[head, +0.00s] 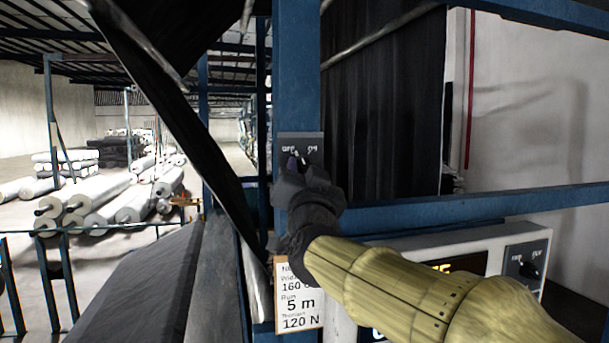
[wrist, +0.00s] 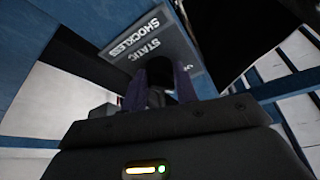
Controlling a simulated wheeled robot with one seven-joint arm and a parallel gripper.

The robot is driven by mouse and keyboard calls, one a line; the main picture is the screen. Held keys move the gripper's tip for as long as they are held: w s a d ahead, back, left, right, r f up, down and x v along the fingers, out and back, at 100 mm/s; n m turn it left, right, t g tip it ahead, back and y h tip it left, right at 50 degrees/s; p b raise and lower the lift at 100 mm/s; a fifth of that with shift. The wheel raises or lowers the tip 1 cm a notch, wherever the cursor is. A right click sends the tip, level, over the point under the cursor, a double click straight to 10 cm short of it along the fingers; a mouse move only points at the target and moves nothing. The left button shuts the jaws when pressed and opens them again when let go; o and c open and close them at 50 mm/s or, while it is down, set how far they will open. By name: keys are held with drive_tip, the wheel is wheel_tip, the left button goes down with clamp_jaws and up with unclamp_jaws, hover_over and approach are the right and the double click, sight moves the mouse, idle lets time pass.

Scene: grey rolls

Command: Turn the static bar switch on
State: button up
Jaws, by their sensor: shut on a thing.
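The static bar switch is a small dark plate (head: 290,140) with OFF at left and ON at right, fixed to a blue post. In the wrist view the plate (wrist: 152,42) reads STATIC SHOCKLESS, upside down. My gripper (head: 298,163) reaches up from the lower right to the plate's front. In the wrist view my gripper's two purplish fingers (wrist: 160,78) stand either side of the dark switch knob (wrist: 157,97) and are shut on it. The knob is mostly hidden, and I cannot tell clearly which mark it points to.
A pale control box (head: 450,243) with an orange display stands at lower right, with another OFF/ON switch (head: 526,268). A printed card (head: 298,297) hangs below my gripper. A blue rail (head: 470,208) crosses at right. Pale rolls (head: 100,205) lie on the far floor at left.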

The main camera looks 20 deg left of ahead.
drive_tip(key=m+h, duration=0.1)
drive_tip(key=m+h+p, duration=0.1)
drive_tip(key=m, duration=0.3)
drive_tip(key=shift+a+r+h+p, duration=0.15)
drive_tip(key=shift+r+h+p, duration=0.15)
drive_tip(key=shift+h, duration=0.1)
drive_tip(key=m+p, duration=0.1)
drive_tip(key=m, duration=0.1)
drive_tip(key=m+h+p, duration=0.1)
drive_tip(key=m, duration=0.1)
drive_tip(key=shift+s+a+r+g+h, duration=0.1)
drive_tip(key=shift+g+h, duration=0.2)
drive_tip(key=m+g+h+p, duration=0.1)
drive_tip(key=m+p, duration=0.1)
drive_tip(key=m, duration=0.3)
drive_tip(key=shift+r+p, duration=0.15)
drive_tip(key=shift+p, duration=0.2)
drive_tip(key=shift+m+g+p, duration=0.5)
drive_tip(key=shift+m, duration=0.5)
drive_tip(key=o, duration=1)
drive_tip(key=shift+c, duration=0.2)
